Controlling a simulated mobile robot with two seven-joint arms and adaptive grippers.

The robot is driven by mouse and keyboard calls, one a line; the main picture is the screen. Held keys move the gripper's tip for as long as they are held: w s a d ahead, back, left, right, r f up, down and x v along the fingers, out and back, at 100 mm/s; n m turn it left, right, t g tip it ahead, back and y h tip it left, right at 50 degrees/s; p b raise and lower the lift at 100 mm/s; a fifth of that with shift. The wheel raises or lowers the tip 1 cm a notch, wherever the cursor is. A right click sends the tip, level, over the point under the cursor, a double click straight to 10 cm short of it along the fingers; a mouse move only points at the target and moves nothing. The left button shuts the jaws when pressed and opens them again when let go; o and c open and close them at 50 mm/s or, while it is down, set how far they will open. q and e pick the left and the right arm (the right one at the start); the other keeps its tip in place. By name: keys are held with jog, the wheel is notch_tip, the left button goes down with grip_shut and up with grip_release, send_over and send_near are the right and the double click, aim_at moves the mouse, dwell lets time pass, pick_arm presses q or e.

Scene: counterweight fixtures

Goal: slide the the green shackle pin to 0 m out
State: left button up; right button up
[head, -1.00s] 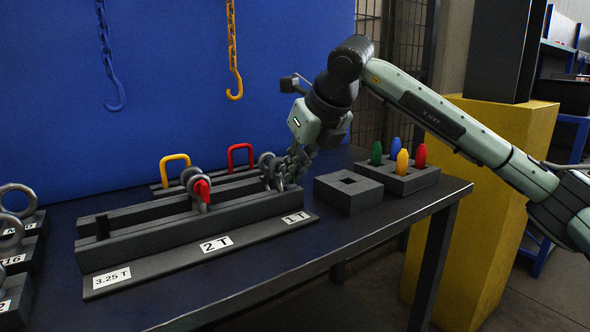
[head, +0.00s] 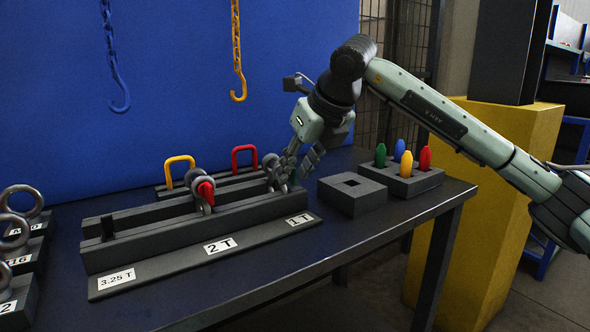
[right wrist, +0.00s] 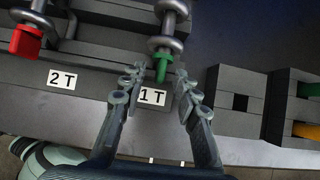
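The green shackle pin (right wrist: 162,66) sticks out of a grey shackle (right wrist: 170,30) above the 1 T label in the right wrist view. My right gripper (right wrist: 160,78) is open, with one finger on each side of the pin's green end and a visible gap to each. In the head view the right gripper (head: 297,166) is at the right end of the dark rack (head: 240,211), by the 1 T shackle (head: 271,166), and its fingers hide the green pin. My left gripper is not in view.
A red-ended pin (head: 205,188) sits in the 2 T shackle to the left. A grey block with a square hole (head: 352,204) and a holder (head: 424,184) with several coloured pegs stand to the right. Two hooks (head: 238,94) hang behind. Ring weights stand at far left.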

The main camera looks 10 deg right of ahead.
jog(key=p+v, duration=0.1)
jog(key=v, duration=0.5)
jog(key=shift+r+p, duration=0.2)
jog(key=shift+p, duration=0.1)
jog(key=shift+s, duration=0.15)
